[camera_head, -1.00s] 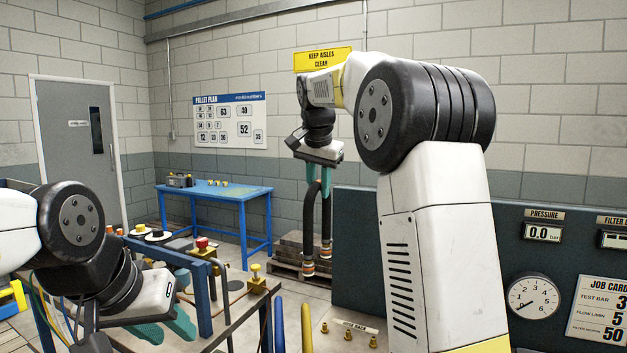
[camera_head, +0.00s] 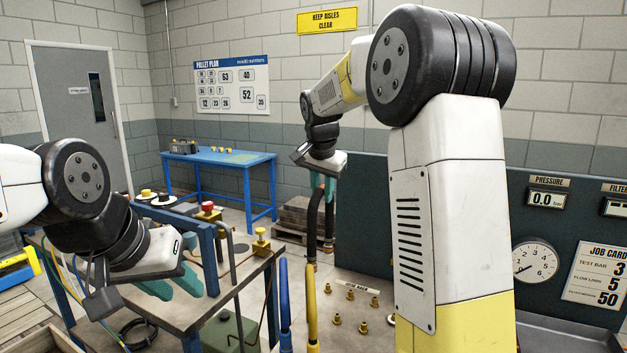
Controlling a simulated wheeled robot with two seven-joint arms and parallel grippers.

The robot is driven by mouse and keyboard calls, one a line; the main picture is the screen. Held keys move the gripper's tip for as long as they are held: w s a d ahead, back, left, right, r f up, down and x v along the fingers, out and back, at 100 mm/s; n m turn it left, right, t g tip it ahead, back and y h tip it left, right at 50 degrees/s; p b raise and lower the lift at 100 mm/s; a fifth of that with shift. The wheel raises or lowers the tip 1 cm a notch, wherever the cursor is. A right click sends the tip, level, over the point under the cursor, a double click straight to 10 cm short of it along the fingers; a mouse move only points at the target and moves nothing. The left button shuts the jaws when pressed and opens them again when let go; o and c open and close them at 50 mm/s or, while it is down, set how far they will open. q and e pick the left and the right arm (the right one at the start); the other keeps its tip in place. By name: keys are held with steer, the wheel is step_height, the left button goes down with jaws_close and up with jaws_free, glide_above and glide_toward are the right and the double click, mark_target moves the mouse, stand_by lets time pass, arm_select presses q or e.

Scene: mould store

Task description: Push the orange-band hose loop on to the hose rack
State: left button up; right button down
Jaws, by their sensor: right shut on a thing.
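My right gripper (camera_head: 323,181) is shut on the top of a black hose loop (camera_head: 313,219). The loop hangs down, its two legs side by side. Its lower ends show metal fittings with a little orange at the right one. The hose rack (camera_head: 350,288) is a pale surface with a label and several brass fittings, at lower middle. The loop hangs by the rack's far left side in the picture; I cannot tell its distance from the fittings. My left gripper (camera_head: 174,287) is open and empty at lower left, above a workbench.
A blue upright tube (camera_head: 284,303) and a yellow one (camera_head: 311,309) stand at the rack's left. The workbench (camera_head: 217,297) carries a blue frame and a red button. A dark gauge panel (camera_head: 540,225) stands at right. A blue table (camera_head: 221,157) and pallet (camera_head: 289,224) are behind.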

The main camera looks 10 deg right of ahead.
step_height(320, 180, down, 10)
stand_by(0.7)
steer(key=shift+d, duration=0.1)
stand_by(0.5)
steer(key=shift+f, duration=1.6)
stand_by(2.6)
steer(key=c, duration=1.1)
jaws_free()
steer(key=shift+s, duration=0.1)
steer(key=shift+v, duration=3.9)
